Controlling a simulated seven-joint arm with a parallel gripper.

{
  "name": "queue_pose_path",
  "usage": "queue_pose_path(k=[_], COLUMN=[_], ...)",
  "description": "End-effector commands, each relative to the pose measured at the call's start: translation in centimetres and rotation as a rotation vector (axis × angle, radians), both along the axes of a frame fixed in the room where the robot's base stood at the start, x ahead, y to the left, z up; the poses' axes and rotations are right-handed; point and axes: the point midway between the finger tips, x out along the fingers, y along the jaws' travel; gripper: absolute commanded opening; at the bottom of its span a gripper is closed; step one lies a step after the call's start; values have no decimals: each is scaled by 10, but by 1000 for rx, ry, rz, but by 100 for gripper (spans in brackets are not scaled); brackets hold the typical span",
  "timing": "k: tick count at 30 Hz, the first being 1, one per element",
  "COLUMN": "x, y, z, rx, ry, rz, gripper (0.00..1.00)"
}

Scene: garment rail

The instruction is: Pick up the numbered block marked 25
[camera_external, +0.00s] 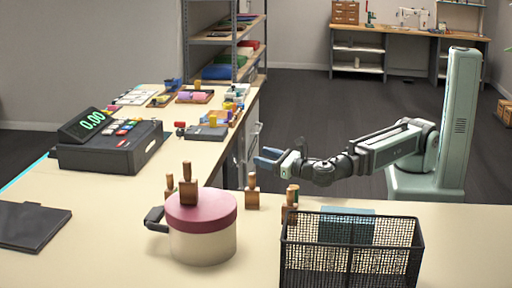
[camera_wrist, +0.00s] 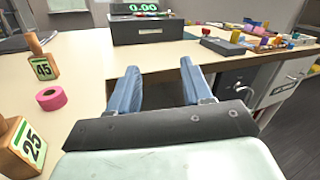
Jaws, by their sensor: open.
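The block marked 25 (camera_wrist: 27,143) is at the lower left of the wrist view, partly cut off by the frame edge. It is wooden, with a green band and a white number label. A similar block marked 45 (camera_wrist: 43,67) stands farther back. My gripper (camera_wrist: 157,85) is open and empty, its blue fingers apart, to the right of both blocks. In the external view my gripper (camera_external: 268,160) is above the table's far edge.
A pink tape roll (camera_wrist: 51,98) lies between the two numbered blocks. A pink-lidded pot (camera_external: 202,240) and a black mesh basket (camera_external: 350,265) stand at the front. A cash register (camera_external: 110,147) is on the left.

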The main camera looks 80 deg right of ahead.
Motion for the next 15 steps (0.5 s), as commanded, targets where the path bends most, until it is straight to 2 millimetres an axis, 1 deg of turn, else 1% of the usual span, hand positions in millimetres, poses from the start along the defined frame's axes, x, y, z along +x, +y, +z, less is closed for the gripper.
queue_pose_path(k=[1,3,5,6,8,10,12,15], x=[-10,-23,-35,-43,-55,-68,-81,-98], y=[20,43,63,76,94,114,132,154], z=[16,30,37,38,38,33,26,16], rx=[-21,-36,-35,-24,0,39,82,139], ry=[-23,-44,-55,-57,-55,-46,-32,-10], rz=[30,64,93,113,142,175,205,239], gripper=[50,50,50,50,50,50,50,50])
